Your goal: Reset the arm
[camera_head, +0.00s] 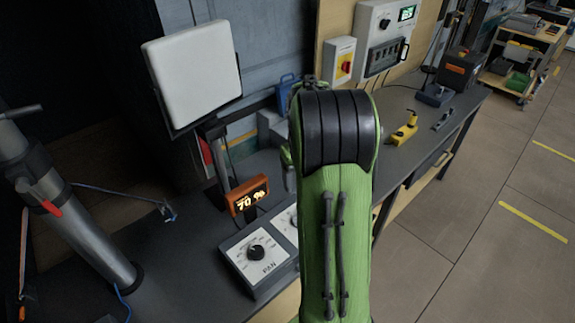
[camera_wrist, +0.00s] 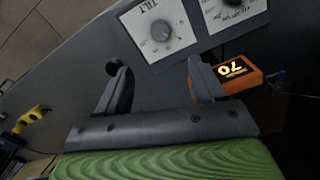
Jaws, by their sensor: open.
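My green arm (camera_head: 335,220) rises through the middle of the head view and bends away at a black ribbed joint. It hides most of my gripper in that view. In the wrist view my gripper (camera_wrist: 155,66) shows its two dark fingers spread apart, with nothing between them. The fingers are over the dark bench top. A control box with a TILT dial (camera_wrist: 158,30) lies beyond the fingertips.
The bench (camera_head: 185,270) carries a PAN dial box (camera_head: 258,254), an orange display (camera_head: 249,197), a white panel on a stand (camera_head: 195,72) and a yellow tool (camera_head: 405,130). A grey tube (camera_head: 70,210) leans at left. Wall boxes (camera_head: 385,38) hang behind. Open floor (camera_head: 480,230) lies right.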

